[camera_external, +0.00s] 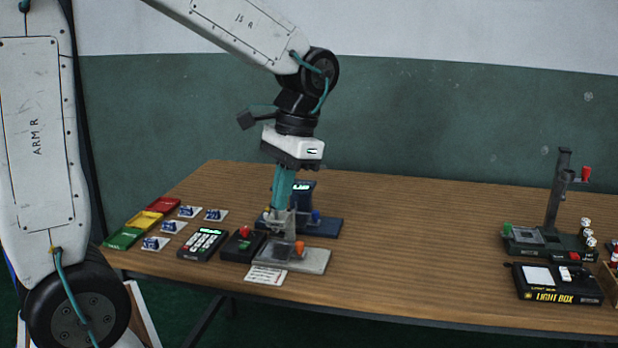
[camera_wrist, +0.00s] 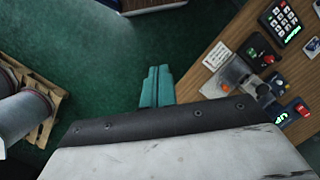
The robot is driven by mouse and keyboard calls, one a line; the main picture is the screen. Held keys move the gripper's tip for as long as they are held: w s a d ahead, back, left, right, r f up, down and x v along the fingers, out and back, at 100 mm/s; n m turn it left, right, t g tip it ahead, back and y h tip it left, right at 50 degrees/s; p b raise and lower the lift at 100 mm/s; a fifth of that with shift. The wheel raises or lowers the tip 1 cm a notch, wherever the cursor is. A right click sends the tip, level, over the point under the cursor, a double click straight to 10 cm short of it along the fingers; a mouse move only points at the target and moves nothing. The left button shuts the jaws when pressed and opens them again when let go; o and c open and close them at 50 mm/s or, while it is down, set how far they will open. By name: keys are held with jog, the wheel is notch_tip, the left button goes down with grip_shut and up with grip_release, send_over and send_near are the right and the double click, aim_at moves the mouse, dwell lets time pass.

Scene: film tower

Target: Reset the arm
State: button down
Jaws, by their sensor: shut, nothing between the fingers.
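My arm comes in from the top left in the external view and bends down at a dark joint (camera_external: 320,68) over the table (camera_external: 410,215). My gripper (camera_external: 281,208) points down with its teal fingers together and nothing between them. In the external view the fingers overlap the grey device with an orange knob (camera_external: 300,258). In the wrist view the closed fingers (camera_wrist: 157,72) show against the green floor, to the left of the table edge and apart from that device (camera_wrist: 232,75).
A keypad (camera_external: 203,243), a black box with a red button (camera_external: 243,245) and coloured trays (camera_external: 145,222) stand on the left. A blue device (camera_external: 322,222) stands behind the grey one. A light box (camera_external: 555,284) and a dark stand (camera_external: 553,205) are on the right. The table's middle is clear.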

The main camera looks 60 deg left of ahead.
jog(key=s+d+r+t, duration=0.2)
jog(key=s+d, duration=0.1)
jog(key=s, duration=0.5)
jog(key=s+d+r+t, duration=0.2)
jog(key=s+d, duration=0.2)
jog(key=s, duration=0.4)
jog(key=shift+s+m, duration=0.35)
jog(key=shift+m, duration=0.05)
